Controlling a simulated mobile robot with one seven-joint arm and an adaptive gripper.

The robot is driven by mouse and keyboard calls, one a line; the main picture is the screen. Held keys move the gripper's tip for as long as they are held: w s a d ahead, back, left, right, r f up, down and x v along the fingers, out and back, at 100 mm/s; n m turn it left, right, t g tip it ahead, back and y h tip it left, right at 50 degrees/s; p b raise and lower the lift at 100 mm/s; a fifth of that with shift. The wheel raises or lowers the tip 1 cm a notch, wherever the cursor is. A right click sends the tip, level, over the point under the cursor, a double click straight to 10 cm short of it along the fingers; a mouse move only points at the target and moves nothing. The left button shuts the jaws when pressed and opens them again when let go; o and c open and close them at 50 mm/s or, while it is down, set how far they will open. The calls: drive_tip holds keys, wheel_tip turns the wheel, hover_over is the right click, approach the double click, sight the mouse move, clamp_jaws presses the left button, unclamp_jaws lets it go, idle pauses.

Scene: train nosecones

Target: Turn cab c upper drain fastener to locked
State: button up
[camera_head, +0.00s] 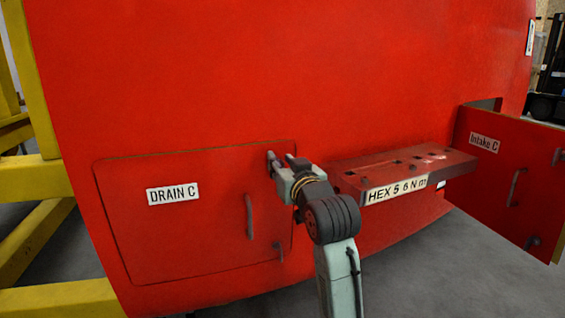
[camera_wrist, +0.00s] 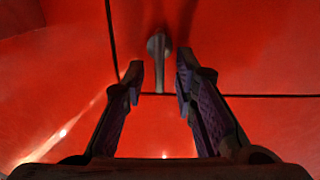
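The red DRAIN C door (camera_head: 200,235) is shut flush in the red cab side in the head view. My gripper (camera_head: 283,160) is at its upper right corner and covers the upper drain fastener there. In the wrist view the upper fastener (camera_wrist: 158,47) is a small grey lever on a round base, with its end close to a panel gap. My gripper (camera_wrist: 159,75) is open, with its two fingers apart on either side of the lever. I cannot tell whether either finger touches it.
A lower fastener (camera_head: 279,250) and a handle (camera_head: 249,216) are on the door. A red shelf (camera_head: 410,165) marked HEX 5 6 N m juts out just right of my arm. The Intake C door (camera_head: 505,170) stands open farther right. Yellow framing (camera_head: 35,180) is at left.

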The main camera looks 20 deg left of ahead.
drive_tip(key=shift+c, duration=0.5)
clamp_jaws()
